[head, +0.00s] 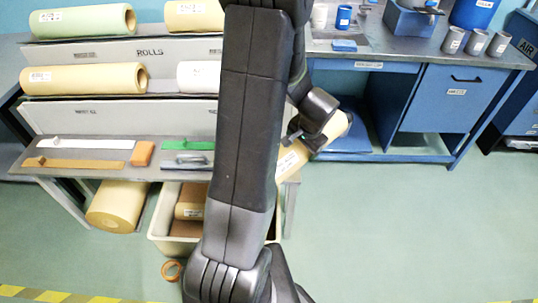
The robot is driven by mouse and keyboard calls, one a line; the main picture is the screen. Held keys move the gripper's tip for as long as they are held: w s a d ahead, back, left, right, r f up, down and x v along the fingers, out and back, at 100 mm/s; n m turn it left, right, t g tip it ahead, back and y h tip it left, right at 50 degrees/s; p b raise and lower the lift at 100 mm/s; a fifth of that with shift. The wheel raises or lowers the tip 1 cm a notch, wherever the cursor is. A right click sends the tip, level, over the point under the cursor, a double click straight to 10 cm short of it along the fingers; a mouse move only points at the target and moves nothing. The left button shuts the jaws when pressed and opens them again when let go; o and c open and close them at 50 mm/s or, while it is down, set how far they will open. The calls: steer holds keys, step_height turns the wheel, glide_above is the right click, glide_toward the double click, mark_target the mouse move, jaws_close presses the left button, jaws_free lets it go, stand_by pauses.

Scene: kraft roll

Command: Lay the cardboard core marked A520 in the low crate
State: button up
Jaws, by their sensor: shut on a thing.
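My gripper (303,137) is shut on a tan cardboard roll (336,126) with a white label. The roll is tilted in the air, its lower left end near the shelf's right leg. Its label is too small to read, so I cannot tell whether it says A520. The low crate (158,232) is a cream open box on the floor at lower centre, left of the gripper. It holds brown rolls (190,205), one with a white label. My arm hides the crate's right part.
A rack at left holds green, tan and white rolls (90,79), with tools and an orange block (143,153) on its lowest shelf. A thick roll (117,205) lies beneath. A tape ring (172,270) lies before the crate. The floor at right (420,230) is clear.

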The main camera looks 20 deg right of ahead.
steer(key=shift+f+b, duration=0.7)
steer(key=shift+f, duration=4.1)
steer(key=shift+w+f, duration=0.1)
steer(key=shift+f, duration=0.15)
steer(key=o, duration=1.4)
